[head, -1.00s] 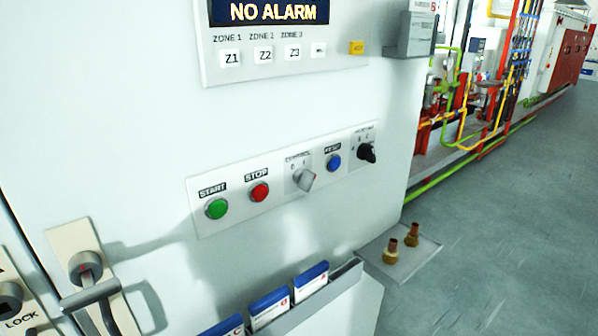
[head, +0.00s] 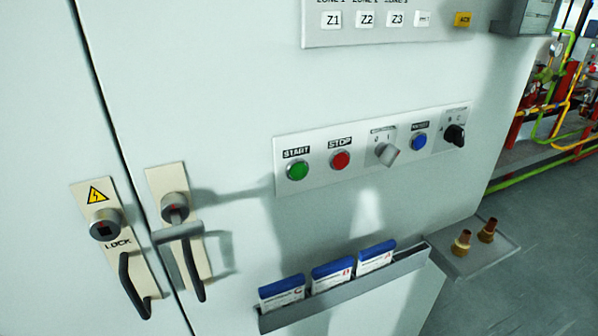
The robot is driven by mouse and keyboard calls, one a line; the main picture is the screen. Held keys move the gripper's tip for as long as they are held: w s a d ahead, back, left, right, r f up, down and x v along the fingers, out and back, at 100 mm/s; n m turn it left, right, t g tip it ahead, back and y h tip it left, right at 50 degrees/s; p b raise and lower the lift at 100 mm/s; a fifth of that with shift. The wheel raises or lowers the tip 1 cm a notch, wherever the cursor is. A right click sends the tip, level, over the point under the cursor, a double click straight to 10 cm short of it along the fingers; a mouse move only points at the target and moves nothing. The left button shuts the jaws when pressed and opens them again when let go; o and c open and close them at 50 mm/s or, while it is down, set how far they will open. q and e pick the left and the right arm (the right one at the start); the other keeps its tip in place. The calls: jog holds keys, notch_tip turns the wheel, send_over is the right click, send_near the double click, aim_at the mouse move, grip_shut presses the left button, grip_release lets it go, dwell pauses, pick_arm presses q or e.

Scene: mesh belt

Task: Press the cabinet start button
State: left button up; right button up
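The green start button (head: 297,170) sits under a START label at the left end of a white control strip (head: 318,187) on the cabinet front (head: 240,90). To its right are the red stop button (head: 341,160), a grey selector knob (head: 387,153), a blue button (head: 419,142) and a black rotary knob (head: 455,136). Neither of my grippers shows in the head view, and nothing covers the start button.
Two black door handles (head: 135,285) (head: 192,270) with locks stand out at the left. A tray (head: 345,290) holding blue-topped packets juts out below the strip. Two brass fittings (head: 462,243) (head: 487,231) stand at the right. Grey floor lies at the right.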

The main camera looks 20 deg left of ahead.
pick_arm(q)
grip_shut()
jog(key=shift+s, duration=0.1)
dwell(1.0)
